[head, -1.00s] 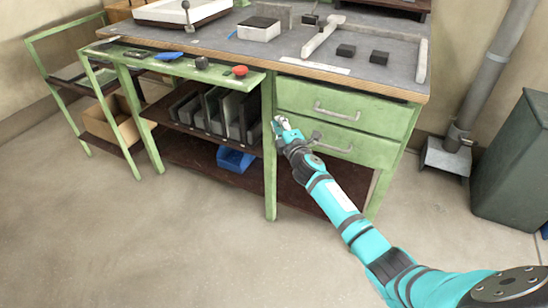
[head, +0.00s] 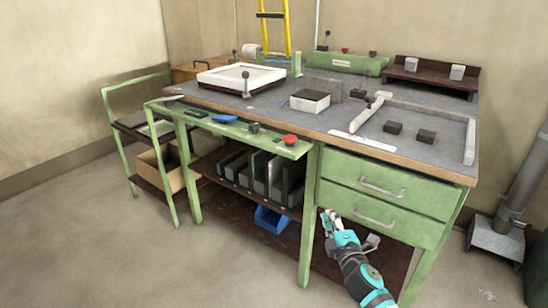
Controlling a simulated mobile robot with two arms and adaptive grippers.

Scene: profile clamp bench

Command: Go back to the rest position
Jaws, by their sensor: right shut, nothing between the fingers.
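My right gripper (head: 328,217) is shut and empty. It shows in the lower right of the head view, in front of the green workbench, beside the left edge of the lower drawer (head: 350,202) and close to the front leg (head: 309,235) in the picture. I cannot tell whether it touches the bench. My teal right forearm runs down from it to the bottom edge. My left gripper is out of view.
The grey bench top (head: 240,102) bears a white-topped plate (head: 240,77), a block (head: 309,101) and dark pads (head: 393,127). A green shelf cart (head: 116,96) stands left, a grey duct (head: 497,238) right. The floor (head: 90,255) at front left is clear.

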